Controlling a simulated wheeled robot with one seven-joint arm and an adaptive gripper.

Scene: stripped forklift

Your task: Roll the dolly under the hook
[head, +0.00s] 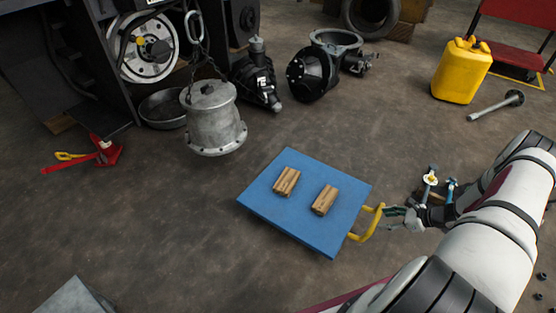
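The dolly (260,208) is a flat blue platform on the floor in the middle of the head view. It carries two wooden blocks (286,181) (325,199) and has a yellow handle (375,220) at its right end. My gripper (388,218) is just right of the handle, its fingers spread apart and appearing empty. Whether a finger touches the handle I cannot tell. A grey flanged metal housing (214,125) hangs on a chain (193,45) up and left of the dolly. The hook itself is not clearly visible at the housing's top.
A red jack (105,153), a round pan (163,108) and dark machine parts (312,72) (258,80) lie near the forklift body (75,70). A yellow canister (462,70) and an axle shaft (497,105) are at right. Floor between dolly and housing is clear.

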